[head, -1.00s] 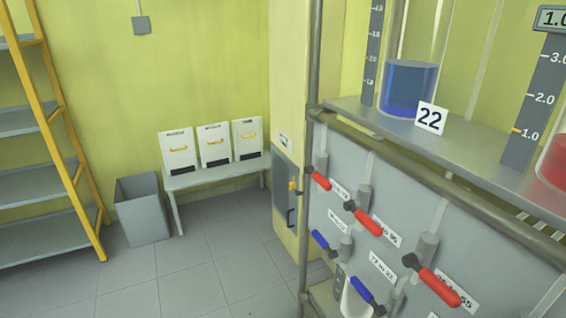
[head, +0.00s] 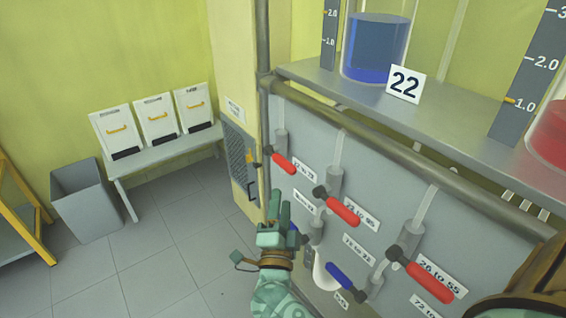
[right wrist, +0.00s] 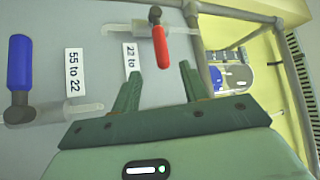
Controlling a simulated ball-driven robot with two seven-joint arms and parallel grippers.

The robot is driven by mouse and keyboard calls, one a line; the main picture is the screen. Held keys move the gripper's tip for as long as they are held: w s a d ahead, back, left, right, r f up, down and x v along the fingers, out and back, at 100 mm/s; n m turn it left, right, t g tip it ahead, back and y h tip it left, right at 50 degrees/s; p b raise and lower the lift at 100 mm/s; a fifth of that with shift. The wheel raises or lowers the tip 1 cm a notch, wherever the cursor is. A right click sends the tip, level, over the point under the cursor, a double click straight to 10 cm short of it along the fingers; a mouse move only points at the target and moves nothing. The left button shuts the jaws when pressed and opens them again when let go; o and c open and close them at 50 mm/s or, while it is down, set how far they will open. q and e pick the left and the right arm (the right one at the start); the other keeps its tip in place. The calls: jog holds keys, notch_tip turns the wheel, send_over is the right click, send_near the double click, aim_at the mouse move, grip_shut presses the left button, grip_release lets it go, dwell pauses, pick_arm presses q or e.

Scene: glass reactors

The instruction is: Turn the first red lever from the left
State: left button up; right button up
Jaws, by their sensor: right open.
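The first red lever from the left (head: 284,163) sits on the grey panel (head: 390,165) near its left post and slants down to the right. My right gripper (head: 279,203) is open and empty, just below and in front of this lever. In the right wrist view the red lever (right wrist: 161,47) shows beyond and between the two spread fingertips (right wrist: 158,77), apart from them as far as I can see. A label reading "22 to" (right wrist: 130,62) lies beside it. My left gripper is not in view.
Two more red levers, the middle one (head: 343,210) and the right one (head: 430,280), follow along the panel. A blue lever (head: 340,275) sits lower. A rail (head: 400,153) runs above. A bin (head: 85,200) and bench (head: 165,158) stand left over open floor.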

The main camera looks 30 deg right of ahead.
aim_at(285, 164)
jog(key=b+x, duration=0.1)
jog(key=x, duration=1)
jog(key=shift+w+d+r, duration=0.1)
jog(key=shift+d, duration=0.05)
grip_shut()
